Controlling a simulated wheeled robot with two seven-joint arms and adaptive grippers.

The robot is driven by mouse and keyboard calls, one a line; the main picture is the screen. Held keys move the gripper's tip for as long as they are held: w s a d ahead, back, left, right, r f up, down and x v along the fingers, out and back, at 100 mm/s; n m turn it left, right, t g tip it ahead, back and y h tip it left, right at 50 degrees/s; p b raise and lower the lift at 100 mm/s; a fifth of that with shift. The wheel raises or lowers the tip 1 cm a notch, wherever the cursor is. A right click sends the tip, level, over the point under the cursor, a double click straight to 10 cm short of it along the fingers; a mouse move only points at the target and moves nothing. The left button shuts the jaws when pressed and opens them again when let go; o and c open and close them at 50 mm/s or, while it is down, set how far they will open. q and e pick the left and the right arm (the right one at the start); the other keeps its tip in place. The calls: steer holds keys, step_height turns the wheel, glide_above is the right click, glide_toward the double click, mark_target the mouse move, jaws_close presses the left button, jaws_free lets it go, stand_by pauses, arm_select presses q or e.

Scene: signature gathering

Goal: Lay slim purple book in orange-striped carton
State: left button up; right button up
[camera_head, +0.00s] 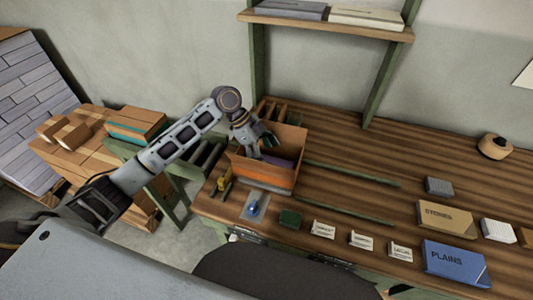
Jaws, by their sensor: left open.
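The orange-striped carton (266,178) stands open at the left end of the wooden workbench. A slim purple book (281,161) shows inside it, partly hidden by the carton's walls and my gripper. My left gripper (262,147) is over the carton's opening, at its left half, with its fingers pointing down and right. It is open. I cannot tell whether its fingertips touch the book. My right gripper is not in view.
A blue book labelled PLAINS (456,264) and a tan STONES box (446,218) lie on the workbench (345,165) to the right. Several small white cards and a green block (289,218) line the front edge. A wall shelf (325,25) hangs above.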

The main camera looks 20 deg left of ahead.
arm_select(q)
steer(key=shift+r, duration=0.65)
steer(key=v, duration=1.2)
steer(key=shift+d, duration=0.1)
